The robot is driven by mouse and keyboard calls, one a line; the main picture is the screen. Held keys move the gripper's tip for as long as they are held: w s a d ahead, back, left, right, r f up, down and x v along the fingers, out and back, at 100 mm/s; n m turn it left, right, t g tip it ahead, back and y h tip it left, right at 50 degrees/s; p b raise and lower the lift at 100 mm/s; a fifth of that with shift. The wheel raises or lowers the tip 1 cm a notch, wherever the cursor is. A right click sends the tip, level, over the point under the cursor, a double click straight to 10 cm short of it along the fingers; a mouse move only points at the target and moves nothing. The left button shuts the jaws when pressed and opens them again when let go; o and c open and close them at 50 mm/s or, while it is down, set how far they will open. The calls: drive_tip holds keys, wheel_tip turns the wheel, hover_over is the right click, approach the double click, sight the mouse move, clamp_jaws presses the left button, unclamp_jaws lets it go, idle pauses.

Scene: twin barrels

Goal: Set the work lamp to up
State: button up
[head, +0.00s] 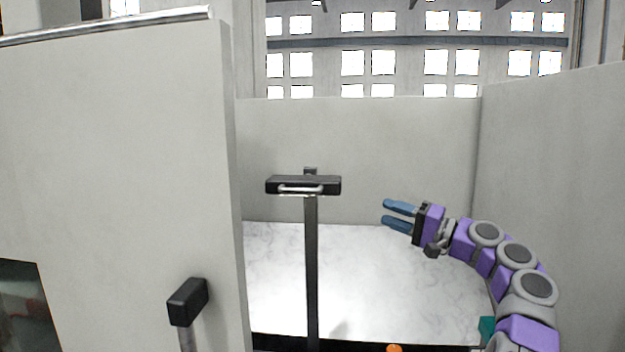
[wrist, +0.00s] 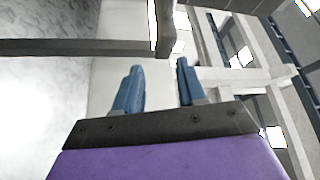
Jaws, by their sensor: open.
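The work lamp (head: 303,185) has a wide dark head with a pale handle or bar on its front, on top of a thin dark post (head: 311,270). It stands near the middle of the head view. My gripper (head: 386,213) is to the right of the lamp head and slightly lower in the picture, open and empty, with its blue fingers pointing left. The wrist view shows my two fingers (wrist: 160,66) apart. A dark post (wrist: 75,46) crosses sideways there, with a dark head (wrist: 165,25) at its end beyond the fingertips. No contact shows.
A pale wall panel (head: 120,150) fills the left. A black box on a grey post (head: 187,302) stands before it. Pale walls (head: 360,150) close the back and right. An orange round thing (head: 394,348) and a teal piece (head: 487,328) show low down. Space between gripper and lamp looks clear.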

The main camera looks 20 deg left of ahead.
drive_tip(key=s+a+n+g+p, duration=0.2)
drive_tip(key=s+a+n, duration=0.1)
drive_tip(key=a, duration=0.3)
drive_tip(key=n+g+y+p, duration=0.1)
drive_tip(key=p, duration=0.4)
approach(303, 191)
drive_tip(key=w+f+x, duration=0.1)
drive_tip(key=x, duration=0.6)
wheel_tip(303, 191, up, 2)
drive_tip(key=shift+a+p, duration=0.15)
drive_tip(key=shift+p, duration=0.5)
drive_tip(key=shift+w+a, duration=0.1)
drive_tip(key=shift+a, duration=0.15)
drive_tip(key=shift+a+f+n, duration=0.15)
drive_tip(key=shift+a, duration=0.8)
drive_tip(key=shift+a+f+n, duration=0.15)
drive_tip(key=shift+a, duration=0.75)
drive_tip(key=shift+d+r, duration=0.1)
drive_tip(key=shift+d, duration=0.55)
drive_tip(key=c, duration=0.5)
clamp_jaws()
